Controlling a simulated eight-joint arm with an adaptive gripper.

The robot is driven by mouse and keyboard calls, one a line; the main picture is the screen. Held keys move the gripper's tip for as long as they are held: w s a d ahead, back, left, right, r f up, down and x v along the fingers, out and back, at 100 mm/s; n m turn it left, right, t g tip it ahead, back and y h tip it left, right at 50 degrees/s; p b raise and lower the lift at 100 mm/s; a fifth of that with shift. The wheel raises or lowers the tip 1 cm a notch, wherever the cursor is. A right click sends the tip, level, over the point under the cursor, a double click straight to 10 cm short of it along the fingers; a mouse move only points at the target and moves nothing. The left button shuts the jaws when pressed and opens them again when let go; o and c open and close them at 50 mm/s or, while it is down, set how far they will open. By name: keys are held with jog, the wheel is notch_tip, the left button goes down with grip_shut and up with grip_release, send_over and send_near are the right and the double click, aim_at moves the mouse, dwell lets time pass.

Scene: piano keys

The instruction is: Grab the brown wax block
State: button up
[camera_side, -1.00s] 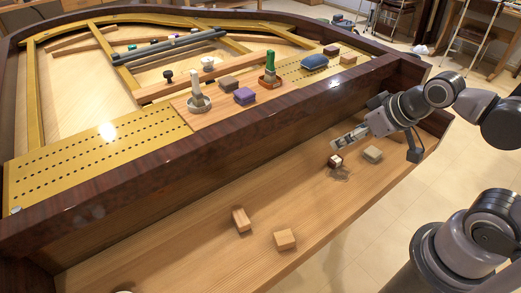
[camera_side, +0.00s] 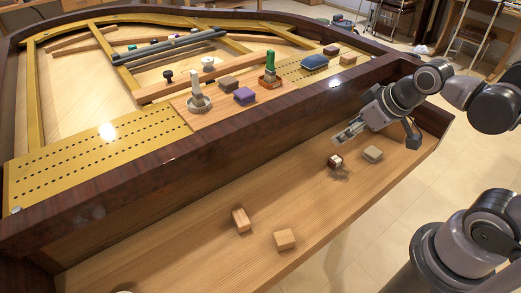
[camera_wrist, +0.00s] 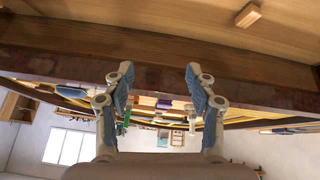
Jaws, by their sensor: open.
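No block is labelled, so I cannot tell for certain which one is the wax block. A small dark brown block (camera_side: 335,161) with a pale face lies on the wooden shelf, below my gripper (camera_side: 346,134). Other brown blocks sit on the raised deck: one (camera_side: 228,83) beside a purple block, and a dark one (camera_side: 330,50) at the back right. My gripper is open and empty above the shelf, near the dark wall. In the wrist view its two fingers (camera_wrist: 157,76) are spread apart with nothing held between them.
A greyish tan block (camera_side: 372,153) lies right of the dark one. Two tan blocks (camera_side: 240,220) (camera_side: 285,239) lie nearer the front left. A dark raised wall (camera_side: 200,150) separates shelf and deck. The deck holds a purple block (camera_side: 244,96), green-handled tool (camera_side: 270,68) and blue object (camera_side: 314,62).

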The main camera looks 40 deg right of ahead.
jog(key=w+d+n+g, duration=0.1)
jog(key=w+d+n, duration=0.2)
jog(key=w+n, duration=0.1)
jog(key=n+g, duration=0.5)
jog(key=n, duration=0.7)
send_over(336, 159)
jog(key=f, duration=1.5)
jog(key=w+f, duration=0.1)
jog(key=f, duration=0.6)
jog(key=shift+d+f, duration=0.1)
jog(key=shift+f, duration=0.15)
jog(key=shift+s+f, duration=0.25)
jog(key=shift+f, duration=1.1)
jog(key=shift+s+f, duration=0.2)
jog(key=shift+f, duration=1.15)
grip_shut()
